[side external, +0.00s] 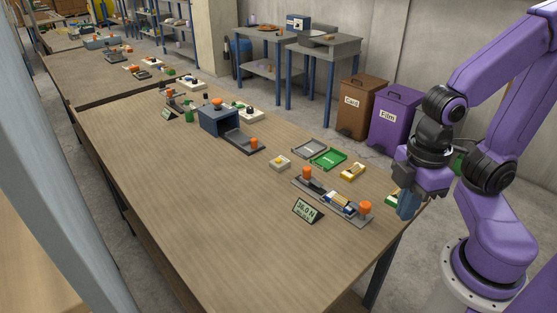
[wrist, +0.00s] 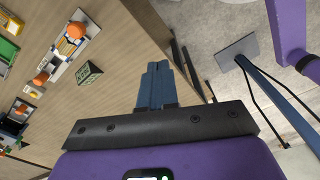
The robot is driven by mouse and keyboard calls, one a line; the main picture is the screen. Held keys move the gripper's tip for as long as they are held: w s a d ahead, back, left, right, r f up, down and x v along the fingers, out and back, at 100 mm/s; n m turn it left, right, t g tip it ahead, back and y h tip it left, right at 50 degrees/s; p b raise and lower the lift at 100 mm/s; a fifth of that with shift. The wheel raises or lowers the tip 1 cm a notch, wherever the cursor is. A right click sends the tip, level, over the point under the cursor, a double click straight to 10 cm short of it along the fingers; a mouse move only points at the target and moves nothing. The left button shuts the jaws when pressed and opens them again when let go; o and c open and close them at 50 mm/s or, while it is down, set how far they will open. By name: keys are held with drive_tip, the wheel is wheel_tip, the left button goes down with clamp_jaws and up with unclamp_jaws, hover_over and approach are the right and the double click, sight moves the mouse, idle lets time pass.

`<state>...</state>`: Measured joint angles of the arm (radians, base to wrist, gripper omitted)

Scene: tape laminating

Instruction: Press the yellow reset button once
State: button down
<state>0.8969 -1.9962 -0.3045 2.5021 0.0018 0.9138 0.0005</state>
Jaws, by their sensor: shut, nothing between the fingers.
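A small cream box with a yellowish top (side external: 279,162), which looks like the reset button, sits on the wooden table (side external: 190,210) left of the rail device. In the wrist view a cream box (wrist: 34,91) shows at the left, beside an orange knob; its top is too small to read clearly. My gripper (side external: 407,212) hangs near the table's right edge, well apart from the box. Its blue fingers are shut together and empty, as the wrist view (wrist: 155,70) also shows.
A rail device with orange knobs (side external: 340,203) and a "36.0 N" display (side external: 308,210) lies between my gripper and the box. The table's front is clear.

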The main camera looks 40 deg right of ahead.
idle(0.8)
drive_tip(key=w+a+m+t+y, duration=0.15)
drive_tip(key=w+a+m, duration=0.3)
drive_tip(key=w, duration=0.55)
drive_tip(key=m+t, duration=0.8)
drive_tip(key=m, duration=0.8)
hover_over(281, 161)
drive_tip(key=shift+g+h, duration=0.25)
drive_tip(key=shift+h, duration=0.2)
wheel_tip(281, 161, down, 6)
drive_tip(key=shift+r, duration=0.15)
drive_tip(key=shift+f, duration=4.4)
drive_tip(key=shift+f, duration=0.15)
drive_tip(key=shift+f, duration=0.3)
